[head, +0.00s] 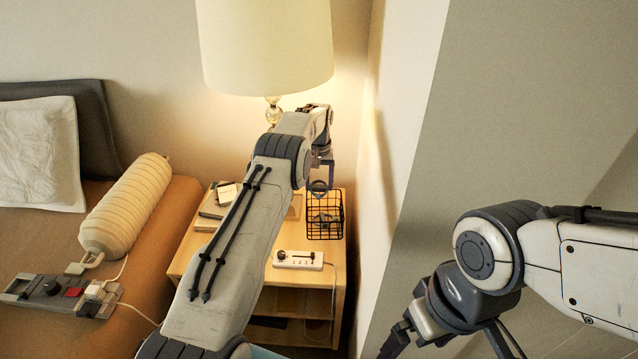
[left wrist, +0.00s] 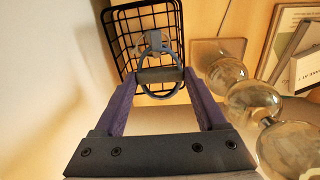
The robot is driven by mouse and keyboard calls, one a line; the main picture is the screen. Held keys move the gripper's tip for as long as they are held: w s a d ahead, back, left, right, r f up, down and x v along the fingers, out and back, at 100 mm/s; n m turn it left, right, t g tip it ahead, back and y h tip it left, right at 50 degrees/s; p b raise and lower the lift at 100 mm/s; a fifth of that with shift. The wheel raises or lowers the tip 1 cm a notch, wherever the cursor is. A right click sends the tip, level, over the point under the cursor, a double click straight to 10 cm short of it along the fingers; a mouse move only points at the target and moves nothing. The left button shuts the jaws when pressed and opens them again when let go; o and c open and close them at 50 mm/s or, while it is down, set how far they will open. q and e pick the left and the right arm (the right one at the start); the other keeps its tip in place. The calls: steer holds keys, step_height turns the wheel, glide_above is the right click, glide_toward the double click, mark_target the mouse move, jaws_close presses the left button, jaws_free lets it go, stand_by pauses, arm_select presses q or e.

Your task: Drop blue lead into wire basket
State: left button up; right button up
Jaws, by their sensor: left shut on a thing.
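The blue lead (left wrist: 147,67) is a blue-grey coiled loop held between the fingertips of my left gripper (left wrist: 160,76). In the head view my left gripper (head: 320,176) is shut on it above the nightstand, and the lead shows small below the fingers. The black wire basket (head: 325,234) stands at the nightstand's right back. In the left wrist view the lead overlaps the open wire basket (left wrist: 117,32). The height between them is hard to judge. My right arm is at the lower right of the head view; its fingers are cut off by the bottom edge.
A lamp (head: 265,50) stands behind my left arm, its glass base (left wrist: 255,105) close to the left gripper. A power strip (head: 298,260) lies at the nightstand's (head: 262,275) front. Books (head: 210,218) lie to the left. A wall (head: 385,150) rises close right of the basket.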

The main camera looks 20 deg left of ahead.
mark_target(319, 186)
arm_select(q)
step_height(319, 186, down, 5)
steer(key=b, duration=0.3)
steer(key=shift+f, duration=0.15)
steer(key=o, duration=1.3)
step_height(319, 186, up, 11)
steer(key=shift+f+p, duration=0.2)
steer(key=shift+p, duration=0.25)
